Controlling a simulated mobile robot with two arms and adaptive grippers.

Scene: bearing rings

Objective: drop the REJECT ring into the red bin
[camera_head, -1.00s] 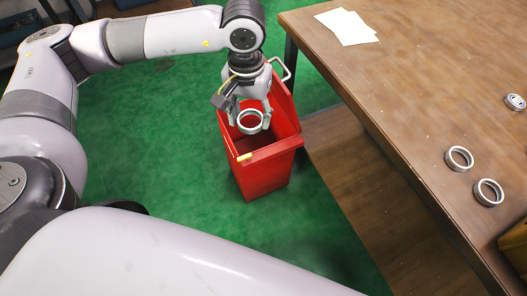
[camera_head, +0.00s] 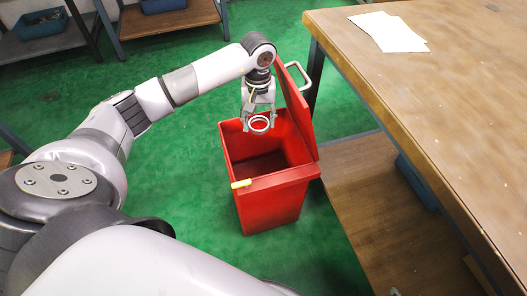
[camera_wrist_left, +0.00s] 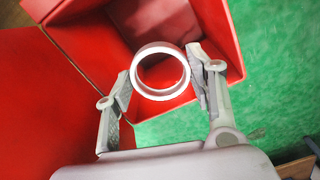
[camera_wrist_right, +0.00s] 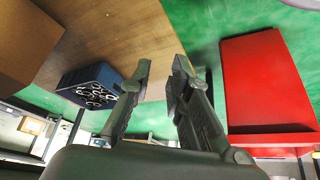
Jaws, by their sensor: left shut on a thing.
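The red bin (camera_head: 270,207) stands on the green floor with its lid tipped up on the right side. My left gripper (camera_head: 259,120) is over the bin's open mouth, fingers pointing down. It is shut on a silver ring (camera_head: 259,131), one finger on each side. The left wrist view shows the ring (camera_wrist_left: 160,96) between the fingers, with the bin's opening (camera_wrist_left: 195,15) beyond it. Any reject marking on the ring is not readable. My right gripper (camera_wrist_right: 163,68) shows only in its own wrist view, with a gap between its empty fingers.
A brown table (camera_head: 440,90) stands right of the bin, with white paper (camera_head: 388,31) on it and a wooden lower shelf (camera_head: 385,200). The right wrist view shows a blue crate (camera_wrist_right: 90,84) holding several rings. Green floor is free left of the bin.

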